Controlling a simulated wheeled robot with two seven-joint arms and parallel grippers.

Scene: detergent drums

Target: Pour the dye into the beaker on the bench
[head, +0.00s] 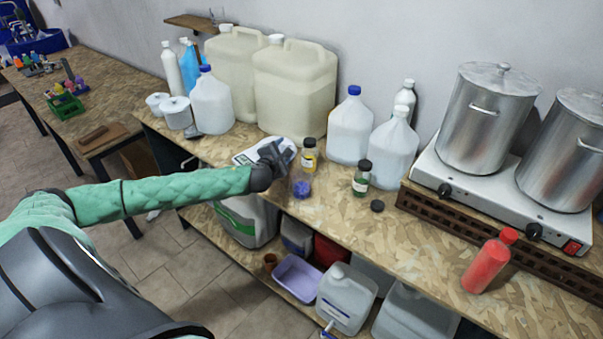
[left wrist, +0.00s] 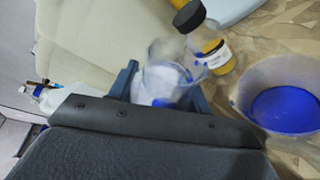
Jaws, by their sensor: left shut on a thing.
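My left gripper (head: 275,155) is over the bench, behind and left of the beaker. In the left wrist view the gripper (left wrist: 160,92) is shut on a clear glass jar (left wrist: 168,72), which has small blue traces inside and looks otherwise nearly empty. In the head view the jar is mostly hidden by the gripper. The clear beaker (head: 302,188) stands on the bench with blue dye in its bottom; it also shows in the left wrist view (left wrist: 284,106). Held jar and beaker are apart. My right gripper is not in view.
A black-capped yellow jar (head: 309,155) stands close beside the beaker. A green jar (head: 362,178) and a loose black cap (head: 377,206) are to the right. A scale (head: 250,156) sits under the gripper. Large jugs (head: 293,90) stand behind. The front right bench is mostly clear around a red bottle (head: 489,263).

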